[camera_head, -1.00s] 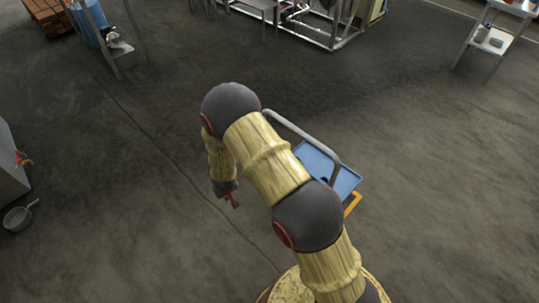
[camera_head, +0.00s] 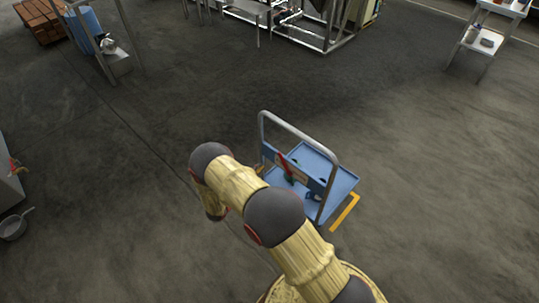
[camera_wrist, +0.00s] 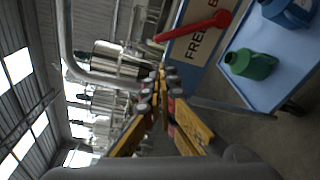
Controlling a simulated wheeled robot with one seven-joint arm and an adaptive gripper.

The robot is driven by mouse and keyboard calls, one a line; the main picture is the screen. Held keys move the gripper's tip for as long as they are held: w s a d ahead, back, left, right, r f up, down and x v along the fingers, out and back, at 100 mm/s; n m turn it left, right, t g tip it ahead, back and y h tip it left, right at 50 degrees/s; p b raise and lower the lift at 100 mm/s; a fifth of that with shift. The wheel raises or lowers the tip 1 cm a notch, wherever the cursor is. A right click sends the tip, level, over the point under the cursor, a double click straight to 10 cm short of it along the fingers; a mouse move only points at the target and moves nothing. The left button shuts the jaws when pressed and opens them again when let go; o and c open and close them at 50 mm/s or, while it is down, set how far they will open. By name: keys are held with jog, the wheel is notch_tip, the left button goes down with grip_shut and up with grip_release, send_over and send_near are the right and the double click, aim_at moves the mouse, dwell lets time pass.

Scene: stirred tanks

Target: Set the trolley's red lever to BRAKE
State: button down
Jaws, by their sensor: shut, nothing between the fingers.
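The trolley stands right of my arm in the head view, with a grey tube handle (camera_head: 300,133) and a blue deck (camera_head: 340,187). Its red lever (camera_head: 284,166) is on a blue panel at the handle. In the wrist view the red lever (camera_wrist: 190,27) crosses a tan label plate (camera_wrist: 195,46) reading "FREE", with a cut-off "B" beyond it. I cannot tell which setting it is at. My gripper (camera_wrist: 164,76) is shut and empty, its tips apart from the lever in the wrist view. In the head view my arm mostly hides it.
A green bottle (camera_wrist: 250,63) and a blue container (camera_wrist: 288,12) are on the trolley deck. A yellow floor mark (camera_head: 345,212) lies beside the trolley. A pan (camera_head: 14,226) is at the far left. The floor around the trolley is mostly clear.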

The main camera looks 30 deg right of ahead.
aim_at(284, 163)
jog(key=shift+r+n, duration=0.2)
jog(key=shift+n, duration=0.3)
jog(key=b+x, duration=0.3)
jog(key=x, duration=0.7)
jog(key=shift+w, duration=0.1)
jog(key=shift+r, duration=0.1)
